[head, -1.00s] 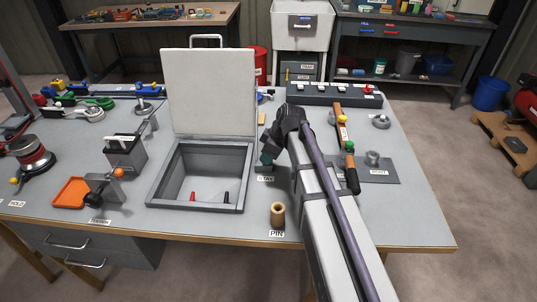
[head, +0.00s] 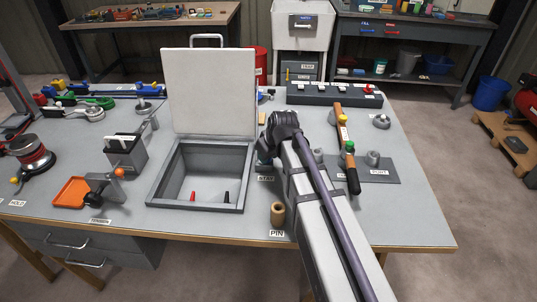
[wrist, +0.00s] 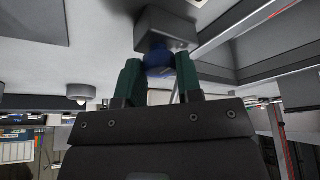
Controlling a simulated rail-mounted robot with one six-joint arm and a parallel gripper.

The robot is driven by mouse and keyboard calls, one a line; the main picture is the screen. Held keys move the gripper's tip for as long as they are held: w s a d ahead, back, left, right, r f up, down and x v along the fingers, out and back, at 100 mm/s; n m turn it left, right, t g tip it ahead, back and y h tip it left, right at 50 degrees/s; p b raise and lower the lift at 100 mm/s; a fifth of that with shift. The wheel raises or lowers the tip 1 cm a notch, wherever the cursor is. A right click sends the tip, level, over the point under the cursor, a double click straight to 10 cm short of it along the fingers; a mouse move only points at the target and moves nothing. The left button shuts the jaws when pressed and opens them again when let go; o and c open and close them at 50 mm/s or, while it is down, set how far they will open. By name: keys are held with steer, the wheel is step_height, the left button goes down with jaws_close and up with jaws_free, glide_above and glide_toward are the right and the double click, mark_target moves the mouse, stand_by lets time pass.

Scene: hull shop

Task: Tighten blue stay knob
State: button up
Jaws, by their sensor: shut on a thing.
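The blue stay knob (wrist: 158,58) shows in the wrist view, on a grey block (wrist: 166,27). My gripper (wrist: 159,72) has its two green fingers on either side of the knob and is shut on it. In the head view my gripper (head: 264,157) is low beside the right wall of the open grey box, above the STAY label (head: 265,178). My wrist hides the knob there. The box's pale lid (head: 209,92) stands upright.
The open box (head: 240,195) holds a red and a black peg. A brass pin (head: 277,214) stands in front of my gripper. An orange-brown bar (head: 347,150) with yellow and green knobs lies to the right. A switch box (head: 334,96) sits behind.

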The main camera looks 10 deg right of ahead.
steer(key=m+h, duration=0.1)
steer(key=m, duration=0.3)
steer(key=shift+a+m+h, duration=0.15)
steer(key=shift+m+h, duration=0.15)
steer(key=shift+h, duration=0.1)
steer(key=m+h, duration=0.1)
steer(key=m, duration=0.2)
steer(key=shift+a+m+h, duration=0.1)
steer(key=shift+m+h, duration=0.2)
steer(key=m+g+h, duration=0.1)
steer(key=m, duration=0.3)
steer(key=shift+w+a, duration=0.1)
steer(key=m+g+h, duration=0.1)
steer(key=m, duration=0.3)
steer(key=shift+m, duration=0.3)
steer(key=o, duration=0.9)
